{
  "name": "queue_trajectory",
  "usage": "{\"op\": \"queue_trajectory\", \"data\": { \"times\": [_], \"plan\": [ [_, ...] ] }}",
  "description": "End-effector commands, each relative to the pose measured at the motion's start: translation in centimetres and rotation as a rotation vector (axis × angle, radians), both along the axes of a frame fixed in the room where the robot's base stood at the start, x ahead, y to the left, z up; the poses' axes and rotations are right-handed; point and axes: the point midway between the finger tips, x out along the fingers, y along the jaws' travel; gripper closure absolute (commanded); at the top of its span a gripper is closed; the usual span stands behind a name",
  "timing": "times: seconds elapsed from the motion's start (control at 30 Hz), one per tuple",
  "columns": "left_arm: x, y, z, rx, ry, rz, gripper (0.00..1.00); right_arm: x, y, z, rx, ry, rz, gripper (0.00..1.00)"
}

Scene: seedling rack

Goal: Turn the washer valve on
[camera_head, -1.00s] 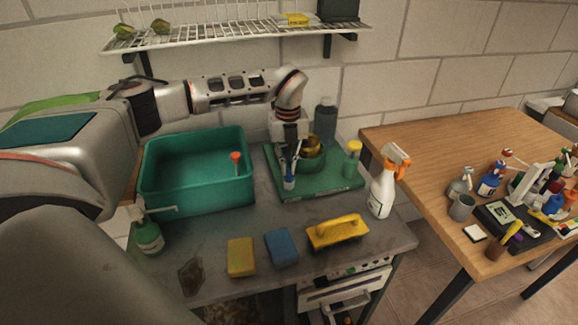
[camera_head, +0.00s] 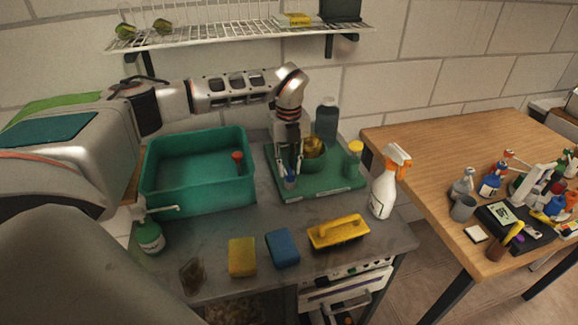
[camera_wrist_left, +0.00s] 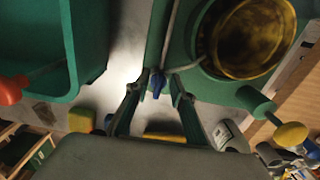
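The washer is a green base (camera_head: 325,186) with a round cup holding a brass-coloured bowl (camera_head: 314,147); the bowl shows large in the left wrist view (camera_wrist_left: 247,38). A small blue valve handle (camera_head: 290,182) stands at the base's front left. In the left wrist view the blue handle (camera_wrist_left: 157,84) sits between my left fingertips. My left gripper (camera_head: 290,172) points down at the handle. Its fingers (camera_wrist_left: 159,80) are apart, one on each side of the handle; I cannot tell whether they touch it. My right gripper is not in view.
A green basin (camera_head: 198,200) with a red-topped stick stands left of the washer. A spray bottle (camera_head: 384,190), yellow brush (camera_head: 338,232), blue sponge (camera_head: 282,248), yellow sponge (camera_head: 242,257) and soap dispenser (camera_head: 150,238) are around the front. A wire shelf (camera_head: 240,36) hangs above.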

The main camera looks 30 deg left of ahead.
Motion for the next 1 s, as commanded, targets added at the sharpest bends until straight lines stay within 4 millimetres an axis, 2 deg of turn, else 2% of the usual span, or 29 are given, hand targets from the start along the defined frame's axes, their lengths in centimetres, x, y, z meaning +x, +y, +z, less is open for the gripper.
{"op": "queue_trajectory", "data": {
  "times": [0.23, 0.33, 0.8, 1.0],
  "plan": [
    [0.0, 0.0, 0.1, 0.000, 0.001, -0.001, 0.76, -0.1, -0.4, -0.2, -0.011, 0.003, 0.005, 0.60],
    [0.0, 0.0, 0.9, 0.000, -0.001, -0.001, 0.76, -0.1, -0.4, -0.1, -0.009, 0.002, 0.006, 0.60],
    [0.0, 0.0, 9.6, 0.000, -0.001, -0.001, 0.76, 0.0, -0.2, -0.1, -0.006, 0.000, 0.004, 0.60],
    [0.0, 0.0, 11.6, 0.000, -0.001, -0.001, 0.76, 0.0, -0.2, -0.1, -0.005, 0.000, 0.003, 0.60]
  ]
}}
